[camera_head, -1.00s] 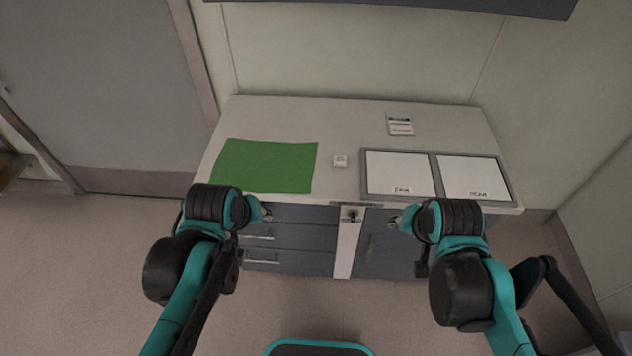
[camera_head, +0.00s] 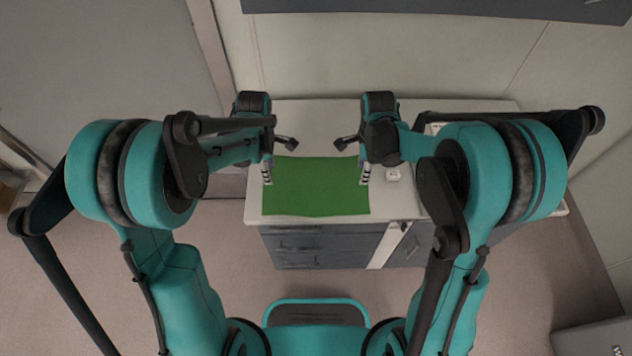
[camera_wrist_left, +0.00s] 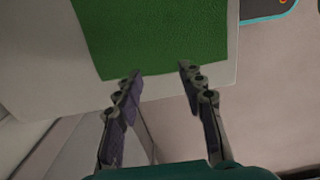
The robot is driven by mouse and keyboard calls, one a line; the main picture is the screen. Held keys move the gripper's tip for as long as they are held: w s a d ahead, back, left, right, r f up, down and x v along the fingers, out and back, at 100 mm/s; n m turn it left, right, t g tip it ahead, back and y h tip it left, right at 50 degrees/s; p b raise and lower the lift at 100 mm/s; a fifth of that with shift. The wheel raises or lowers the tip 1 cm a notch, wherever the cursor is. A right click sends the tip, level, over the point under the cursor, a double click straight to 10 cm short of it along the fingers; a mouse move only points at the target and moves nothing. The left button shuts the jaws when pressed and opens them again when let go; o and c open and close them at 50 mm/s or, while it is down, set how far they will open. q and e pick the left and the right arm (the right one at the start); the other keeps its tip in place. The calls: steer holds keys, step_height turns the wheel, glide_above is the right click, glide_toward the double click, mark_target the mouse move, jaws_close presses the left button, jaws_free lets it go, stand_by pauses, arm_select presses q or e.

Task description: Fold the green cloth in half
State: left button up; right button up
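The green cloth (camera_head: 316,190) lies flat and unfolded on the pale bench top (camera_head: 408,206). My left gripper (camera_head: 267,173) is at the cloth's left edge in the head view. In the left wrist view its two fingers (camera_wrist_left: 159,72) are spread apart, with their tips at one edge of the cloth (camera_wrist_left: 150,35). I cannot tell whether they touch it. My right gripper (camera_head: 364,173) is at the cloth's right edge, towards the back. Its fingers are too small to show whether they are open.
A small white block (camera_head: 393,174) sits just right of the cloth and my right gripper. My right arm hides most of the bench's right part. Blue-grey drawers (camera_head: 318,245) are below the bench front. A dark overhead panel (camera_head: 430,8) hangs above the back.

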arm_select(q)
steer(key=f, duration=0.4)
steer(key=shift+w+a, duration=0.1)
steer(key=shift+w, duration=0.1)
arm_select(e)
steer(key=f, duration=0.4)
steer(key=shift+w, duration=0.2)
arm_select(q)
steer(key=shift+f, duration=0.45)
arm_select(e)
steer(key=shift+f, duration=0.45)
arm_select(q)
steer(key=shift+s, duration=0.1)
arm_select(e)
steer(key=shift+s, duration=0.1)
arm_select(q)
steer(key=shift+f, duration=0.2)
arm_select(e)
steer(key=shift+f, duration=0.2)
arm_select(q)
steer(key=shift+r, duration=0.1)
steer(key=c, duration=0.5)
arm_select(e)
steer(key=shift+r, duration=0.1)
steer(key=c, duration=0.5)
arm_select(q)
jaws_close()
arm_select(e)
jaws_close()
